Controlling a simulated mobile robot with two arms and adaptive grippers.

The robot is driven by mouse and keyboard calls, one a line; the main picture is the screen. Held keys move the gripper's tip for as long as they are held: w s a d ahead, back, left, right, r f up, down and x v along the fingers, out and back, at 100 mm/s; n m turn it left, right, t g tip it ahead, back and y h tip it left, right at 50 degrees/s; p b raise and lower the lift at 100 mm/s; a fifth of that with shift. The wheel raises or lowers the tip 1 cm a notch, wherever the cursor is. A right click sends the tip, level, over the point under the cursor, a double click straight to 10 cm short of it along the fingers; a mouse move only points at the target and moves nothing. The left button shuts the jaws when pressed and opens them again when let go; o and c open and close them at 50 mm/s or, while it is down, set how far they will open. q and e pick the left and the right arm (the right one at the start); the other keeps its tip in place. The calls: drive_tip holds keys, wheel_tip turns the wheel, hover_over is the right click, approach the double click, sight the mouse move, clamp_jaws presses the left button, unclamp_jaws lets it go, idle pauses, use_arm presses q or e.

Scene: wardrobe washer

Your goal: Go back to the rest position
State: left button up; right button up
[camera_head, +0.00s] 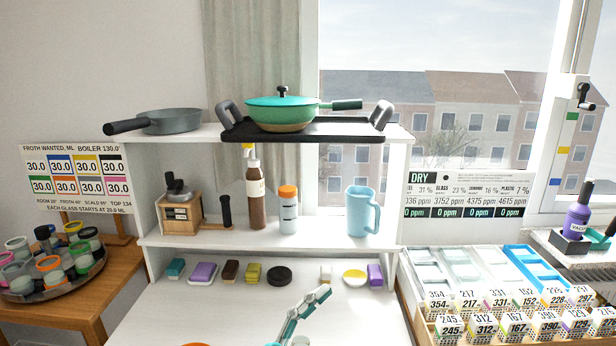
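Neither of my grippers is visible in the head view, and I cannot tell whether they are open or shut. The task names no object. A white two-level shelf unit (330,235) stands straight ahead. A black tray (345,131) with raised grey handles rests on its top, and a teal lidded pan (283,112) sits on the tray. A jointed teal and grey object (303,306) shows at the bottom centre; its lower end is cut off, so I cannot tell what it is.
A grey frying pan (172,122) is on the top left. A brown bottle (255,195) and a blue pitcher (361,211) stand on the middle shelf. Sponges and brushes line the lower surface. A round tray of cups (62,291) is left; labelled bins (510,328) are right.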

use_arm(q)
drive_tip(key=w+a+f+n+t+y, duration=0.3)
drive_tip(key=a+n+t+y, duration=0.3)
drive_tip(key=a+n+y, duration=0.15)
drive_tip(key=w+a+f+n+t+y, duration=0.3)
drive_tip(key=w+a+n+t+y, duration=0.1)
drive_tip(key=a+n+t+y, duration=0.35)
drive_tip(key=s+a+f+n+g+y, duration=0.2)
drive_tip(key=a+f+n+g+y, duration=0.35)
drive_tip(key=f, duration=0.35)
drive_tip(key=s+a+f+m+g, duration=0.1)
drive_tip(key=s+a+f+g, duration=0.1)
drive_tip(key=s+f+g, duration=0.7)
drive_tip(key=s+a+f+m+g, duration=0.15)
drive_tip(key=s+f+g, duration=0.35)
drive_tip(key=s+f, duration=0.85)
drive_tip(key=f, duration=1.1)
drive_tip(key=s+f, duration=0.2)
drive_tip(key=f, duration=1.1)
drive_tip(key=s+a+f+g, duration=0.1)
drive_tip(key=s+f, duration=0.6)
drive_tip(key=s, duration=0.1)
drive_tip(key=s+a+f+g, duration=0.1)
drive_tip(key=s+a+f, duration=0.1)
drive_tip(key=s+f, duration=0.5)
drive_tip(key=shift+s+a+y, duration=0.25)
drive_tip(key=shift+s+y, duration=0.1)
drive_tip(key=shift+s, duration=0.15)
